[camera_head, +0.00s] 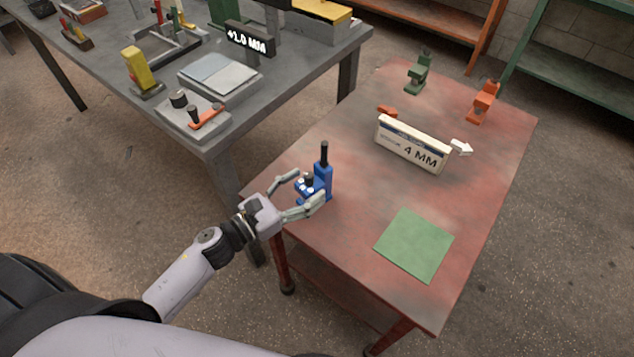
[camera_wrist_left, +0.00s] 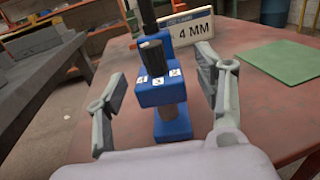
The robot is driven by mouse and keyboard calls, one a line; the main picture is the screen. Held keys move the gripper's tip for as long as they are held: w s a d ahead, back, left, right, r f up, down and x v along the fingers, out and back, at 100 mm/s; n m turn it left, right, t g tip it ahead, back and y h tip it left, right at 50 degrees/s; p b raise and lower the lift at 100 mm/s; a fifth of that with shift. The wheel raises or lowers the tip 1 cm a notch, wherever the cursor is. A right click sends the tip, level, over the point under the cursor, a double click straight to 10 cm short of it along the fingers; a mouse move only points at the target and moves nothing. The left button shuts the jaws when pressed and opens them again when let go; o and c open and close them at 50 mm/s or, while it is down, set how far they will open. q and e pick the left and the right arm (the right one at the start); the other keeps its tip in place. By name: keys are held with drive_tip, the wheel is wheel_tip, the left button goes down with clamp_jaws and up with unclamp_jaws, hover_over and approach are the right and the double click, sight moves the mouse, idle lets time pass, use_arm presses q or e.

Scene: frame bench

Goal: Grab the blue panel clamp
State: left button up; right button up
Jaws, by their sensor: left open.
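The blue panel clamp (camera_head: 319,184) stands upright near the left edge of the red table (camera_head: 350,230), with a black handle on top. My left gripper (camera_head: 300,192) is open, with one finger on each side of the clamp. In the left wrist view the blue clamp (camera_wrist_left: 163,90) stands between the two open fingers of my left gripper (camera_wrist_left: 163,100), with a visible gap on both sides. White marked faces show on its front block. My right gripper is in neither view.
On the red table are a "4 MM" sign block (camera_head: 411,147), a green square mat (camera_head: 414,244), a green clamp (camera_head: 418,73) and an orange clamp (camera_head: 483,101). A grey bench (camera_head: 290,75) with tools stands at the left. The table's front middle is clear.

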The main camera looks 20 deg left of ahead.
sight(318, 178)
use_arm(q)
drive_tip(key=p+x, duration=0.1)
drive_tip(key=x, duration=0.3)
drive_tip(key=shift+w+f, duration=0.1)
drive_tip(key=shift+w, duration=0.1)
clamp_jaws()
idle(0.7)
